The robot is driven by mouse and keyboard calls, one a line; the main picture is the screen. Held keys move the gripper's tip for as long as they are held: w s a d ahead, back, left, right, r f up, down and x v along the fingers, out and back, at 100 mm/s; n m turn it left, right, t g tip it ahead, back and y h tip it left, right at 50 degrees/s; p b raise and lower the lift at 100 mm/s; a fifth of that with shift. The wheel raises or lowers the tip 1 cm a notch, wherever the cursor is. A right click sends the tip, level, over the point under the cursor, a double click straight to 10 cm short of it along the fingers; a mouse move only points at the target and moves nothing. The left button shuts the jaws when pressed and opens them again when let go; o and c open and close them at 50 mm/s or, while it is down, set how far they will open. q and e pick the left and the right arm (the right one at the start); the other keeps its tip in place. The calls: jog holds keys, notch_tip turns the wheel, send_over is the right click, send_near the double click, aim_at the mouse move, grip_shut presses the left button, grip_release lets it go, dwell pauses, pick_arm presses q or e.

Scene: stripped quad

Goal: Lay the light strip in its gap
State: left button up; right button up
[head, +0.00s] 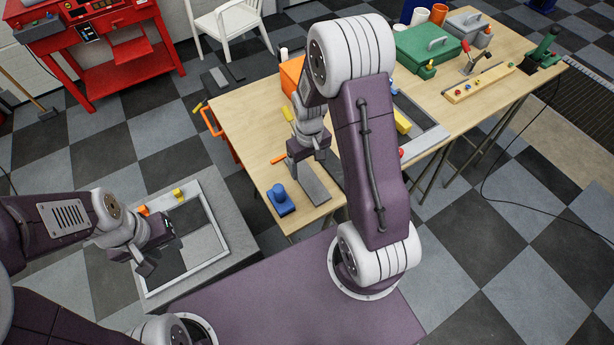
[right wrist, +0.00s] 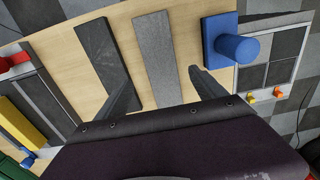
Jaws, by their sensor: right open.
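The light grey strip (head: 312,184) lies flat on the wooden table near its front left corner. In the right wrist view the light strip (right wrist: 158,55) lies beside a dark strip (right wrist: 112,58), apart from it. My right gripper (right wrist: 165,90) is open and empty, its fingers on either side of the light strip's near end in that view. In the head view my right gripper (head: 303,158) is at the strip's far end. My left gripper (head: 160,258) looks open and empty over a framed tray (head: 218,232) with dark panels. I cannot make out the gap clearly.
A blue knobbed block (head: 281,199) stands just left of the light strip. A second framed tray (head: 430,138) lies to the right, partly hidden by my right arm. A green toolbox (head: 428,48) and a wooden block with coloured knobs (head: 480,84) stand farther back.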

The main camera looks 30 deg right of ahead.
aim_at(307, 177)
jog(key=shift+w+f, duration=0.6)
jog(key=shift+f, duration=0.05)
jog(key=f, duration=0.2)
jog(key=f+p, duration=0.1)
jog(key=f, duration=0.1)
jog(key=shift+s+a, duration=0.2)
jog(key=shift+s, duration=0.05)
jog(key=shift+s+f, duration=0.1)
jog(key=shift+f, duration=0.15)
pick_arm(q)
jog(key=shift+w+r, duration=0.35)
jog(key=shift+w, duration=0.15)
pick_arm(e)
jog(key=shift+f, duration=0.15)
jog(key=shift+w, duration=0.2)
jog(key=c, duration=0.8)
jog(key=shift+s, duration=0.1)
grip_shut()
